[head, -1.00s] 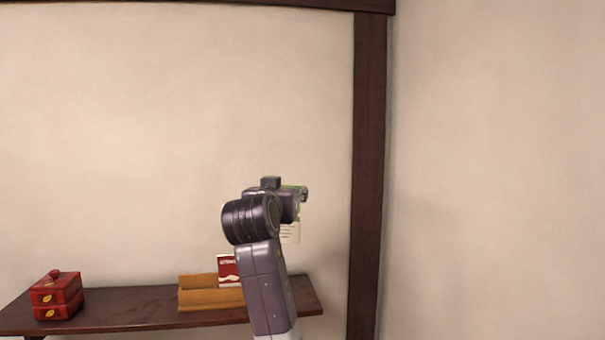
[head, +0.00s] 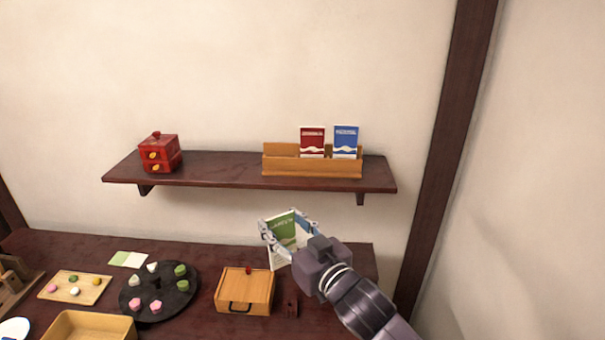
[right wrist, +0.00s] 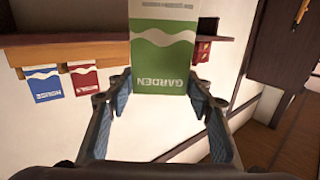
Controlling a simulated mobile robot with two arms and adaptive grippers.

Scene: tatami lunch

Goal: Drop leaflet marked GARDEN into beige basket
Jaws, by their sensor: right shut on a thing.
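My right gripper (head: 290,229) is shut on the green-and-white leaflet marked GARDEN (head: 281,229). It holds the leaflet tilted, in front of the wall, below the shelf and above the back of the dark table. In the right wrist view the leaflet (right wrist: 165,58) sits between the fingers with its lettering upside down. No basket clearly shows as beige. A tan open box (head: 68,335), partly cut off at the lower left of the head view, may be it; I cannot tell. My left gripper is not in view.
The wall shelf (head: 220,172) bears a wooden rack (head: 315,169) with red (head: 312,140) and blue (head: 346,140) leaflets, and a red box (head: 160,155). On the table (head: 208,251) stand a lidded wooden box (head: 245,290), a black round tray (head: 143,308) and a sweets board (head: 100,280).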

